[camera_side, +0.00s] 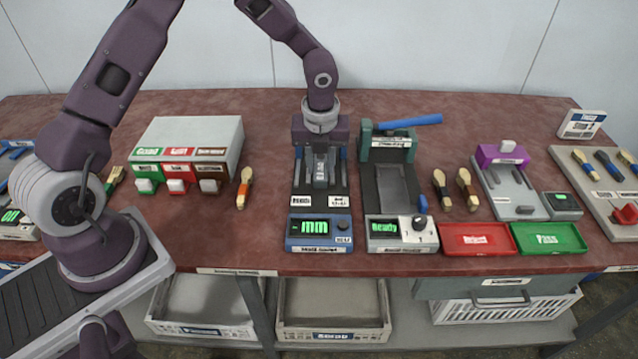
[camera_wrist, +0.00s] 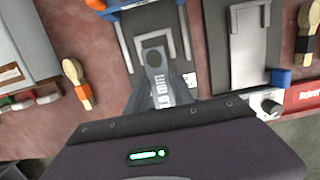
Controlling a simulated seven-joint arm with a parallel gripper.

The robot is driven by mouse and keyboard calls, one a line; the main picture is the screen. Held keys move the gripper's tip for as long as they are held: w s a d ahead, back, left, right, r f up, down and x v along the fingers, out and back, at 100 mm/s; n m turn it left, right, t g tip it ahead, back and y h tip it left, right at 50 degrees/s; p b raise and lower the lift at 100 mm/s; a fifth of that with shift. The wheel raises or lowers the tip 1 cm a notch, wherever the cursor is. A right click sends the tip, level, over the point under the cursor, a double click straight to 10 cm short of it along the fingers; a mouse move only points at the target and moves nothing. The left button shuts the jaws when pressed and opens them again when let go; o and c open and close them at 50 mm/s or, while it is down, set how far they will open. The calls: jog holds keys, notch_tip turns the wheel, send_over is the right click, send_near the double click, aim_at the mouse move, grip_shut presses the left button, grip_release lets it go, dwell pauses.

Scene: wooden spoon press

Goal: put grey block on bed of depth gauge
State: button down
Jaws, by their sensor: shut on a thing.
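My gripper (camera_side: 320,184) is shut on a grey block (camera_wrist: 153,57) and points down over the depth gauge. The depth gauge has a dark bed (camera_side: 303,203) with light rails and a blue display box (camera_side: 319,230) reading "mm" in front. Its bed also shows in the wrist view (camera_wrist: 128,22), around the block. I cannot tell whether the block touches the bed.
A press (camera_side: 388,155) with a blue lever (camera_side: 408,122) stands close on the right. Red (camera_side: 478,239) and green (camera_side: 548,237) trays lie at the front right.

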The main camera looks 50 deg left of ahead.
aim_at(320, 192)
notch_tip(320, 192, down, 5)
jog(key=shift+f, duration=0.15)
jog(key=c, duration=1.1)
grip_release()
jog(key=shift+f, duration=0.15)
